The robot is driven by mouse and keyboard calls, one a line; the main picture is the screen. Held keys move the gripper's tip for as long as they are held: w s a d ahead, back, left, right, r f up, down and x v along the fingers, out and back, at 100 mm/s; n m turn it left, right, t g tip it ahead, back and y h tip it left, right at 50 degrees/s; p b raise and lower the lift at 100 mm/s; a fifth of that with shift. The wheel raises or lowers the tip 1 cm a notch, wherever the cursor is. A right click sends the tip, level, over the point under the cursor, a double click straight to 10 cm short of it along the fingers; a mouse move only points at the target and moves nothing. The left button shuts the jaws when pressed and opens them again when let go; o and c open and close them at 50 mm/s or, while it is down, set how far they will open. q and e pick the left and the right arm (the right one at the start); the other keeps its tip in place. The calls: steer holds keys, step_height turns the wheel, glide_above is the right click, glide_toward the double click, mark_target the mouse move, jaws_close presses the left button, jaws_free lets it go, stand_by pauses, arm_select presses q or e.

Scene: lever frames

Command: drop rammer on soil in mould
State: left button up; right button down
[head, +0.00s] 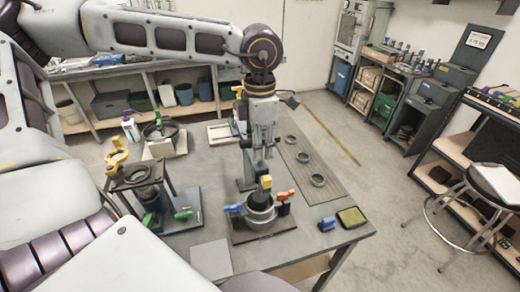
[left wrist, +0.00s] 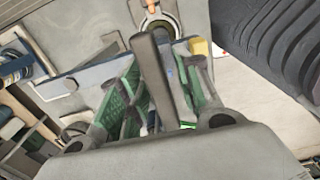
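The mould (head: 261,213) is a round metal pot on a dark base plate at the bench's front, with blue and orange handles around it. A dark upright part with a yellow block (head: 266,182) stands over its opening; I take it for the lower rammer, but the gripper partly hides it. The soil cannot be made out. My left gripper (head: 263,155) points down just above the yellow block. In the left wrist view its fingers (left wrist: 155,80) stand apart with a dark grey bar (left wrist: 148,60) between them; no contact is clear. My right gripper is not in view.
A stand with a yellow clamp (head: 117,155) is left of the mould. Metal rings (head: 303,157) lie on a ribbed mat behind right. A blue block (head: 327,224) and a green-yellow sponge (head: 351,217) are near the right edge. A stool (head: 470,205) stands farther right.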

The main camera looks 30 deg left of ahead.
arm_select(q)
steer(key=shift+f, duration=1.05)
steer(key=shift+c, duration=0.3)
jaws_close()
